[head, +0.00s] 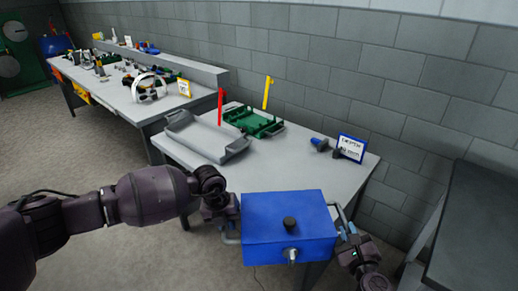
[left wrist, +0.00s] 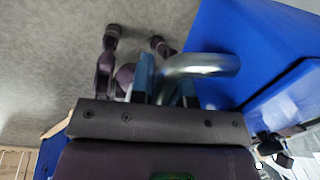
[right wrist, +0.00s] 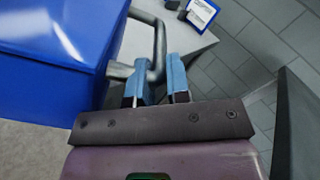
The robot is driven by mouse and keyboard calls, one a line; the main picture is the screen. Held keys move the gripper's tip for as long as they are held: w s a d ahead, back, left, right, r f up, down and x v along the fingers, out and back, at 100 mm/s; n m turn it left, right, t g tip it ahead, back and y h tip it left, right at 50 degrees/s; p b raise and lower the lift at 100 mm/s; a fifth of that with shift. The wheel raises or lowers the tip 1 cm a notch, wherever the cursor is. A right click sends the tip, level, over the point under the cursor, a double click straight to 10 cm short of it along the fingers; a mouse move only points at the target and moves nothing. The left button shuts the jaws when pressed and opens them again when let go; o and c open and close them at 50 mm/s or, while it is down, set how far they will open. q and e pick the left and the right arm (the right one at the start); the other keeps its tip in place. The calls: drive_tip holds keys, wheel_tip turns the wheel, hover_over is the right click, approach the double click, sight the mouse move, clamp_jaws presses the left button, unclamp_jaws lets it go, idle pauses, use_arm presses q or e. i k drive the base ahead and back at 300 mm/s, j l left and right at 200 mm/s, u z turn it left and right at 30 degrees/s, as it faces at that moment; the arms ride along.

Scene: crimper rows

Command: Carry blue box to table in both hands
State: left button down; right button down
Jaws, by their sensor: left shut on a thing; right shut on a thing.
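The blue box (head: 285,222) has a black knob on top and a metal fitting on its front. It is held in the air before the near edge of the grey table (head: 330,178), overlapping that edge in the head view. My left gripper (head: 229,231) is shut on the box's left handle, a bent metal bar (left wrist: 205,64) in the left wrist view. My right gripper (head: 347,236) is shut on the right handle, a grey bar (right wrist: 158,50) in the right wrist view. The box looks about level. Its underside is hidden.
On the table are a grey tray (head: 183,122), a green tray (head: 233,116) with red and yellow uprights, a small blue-black item (head: 319,144) and a blue-framed sign (head: 351,148). The table's near right part is clear. A dark surface (head: 485,225) stands at right; a cluttered bench (head: 140,115) behind left.

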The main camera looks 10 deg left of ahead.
sight(288, 181)
drive_tip(key=i, duration=1)
